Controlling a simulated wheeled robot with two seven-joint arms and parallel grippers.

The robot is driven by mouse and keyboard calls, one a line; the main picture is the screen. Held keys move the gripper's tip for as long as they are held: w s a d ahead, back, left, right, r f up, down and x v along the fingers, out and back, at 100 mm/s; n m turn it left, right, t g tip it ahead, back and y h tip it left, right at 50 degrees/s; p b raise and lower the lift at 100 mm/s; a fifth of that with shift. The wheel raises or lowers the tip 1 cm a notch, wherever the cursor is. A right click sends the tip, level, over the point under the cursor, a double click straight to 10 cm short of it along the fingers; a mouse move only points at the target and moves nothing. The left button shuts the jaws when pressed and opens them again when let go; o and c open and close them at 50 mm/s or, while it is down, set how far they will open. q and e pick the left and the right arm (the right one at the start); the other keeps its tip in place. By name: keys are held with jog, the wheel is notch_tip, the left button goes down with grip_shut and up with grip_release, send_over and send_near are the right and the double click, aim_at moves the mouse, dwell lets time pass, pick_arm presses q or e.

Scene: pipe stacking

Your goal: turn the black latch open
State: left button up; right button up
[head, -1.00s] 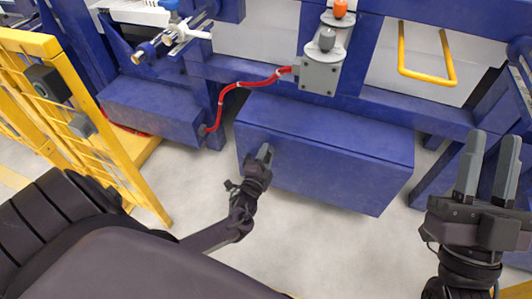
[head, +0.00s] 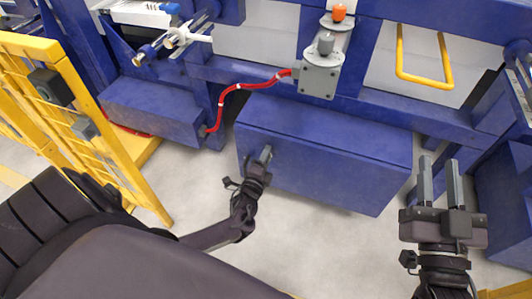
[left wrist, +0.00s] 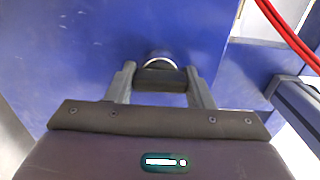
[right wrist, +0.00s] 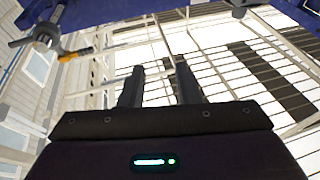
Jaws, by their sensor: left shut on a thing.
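The black latch (left wrist: 161,79) shows in the left wrist view as a dark bar in front of a silver round mount on the blue box face. My left gripper (left wrist: 161,84) is shut on it, with one finger on each side. In the head view my left gripper (head: 264,155) is at the front of the blue box (head: 330,165), and the latch is too hidden there to make out. How far the latch is turned is hard to tell. My right gripper (head: 440,180) is open and empty, in the air right of the box.
A yellow fence (head: 80,115) stands at the left. A second blue box (head: 150,110) with a red cable (head: 238,86) lies left of the latched box. A yellow handle (head: 425,80) hangs on the frame above right. Grey floor in front is clear.

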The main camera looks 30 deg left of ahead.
pick_arm(q)
jog(key=o, duration=1)
jog(key=shift+c, duration=0.2)
jog(key=shift+s, duration=0.1)
jog(key=p+v, duration=0.2)
jog(key=v, duration=0.5)
jog(key=shift+s, duration=0.3)
pick_arm(e)
jog(key=s+f+g+h, duration=0.3)
jog(key=f+g, duration=0.5)
jog(key=f, duration=0.8)
jog(key=shift+f, duration=0.25)
pick_arm(q)
jog(key=shift+d, duration=0.1)
pick_arm(e)
jog(key=shift+a, duration=0.1)
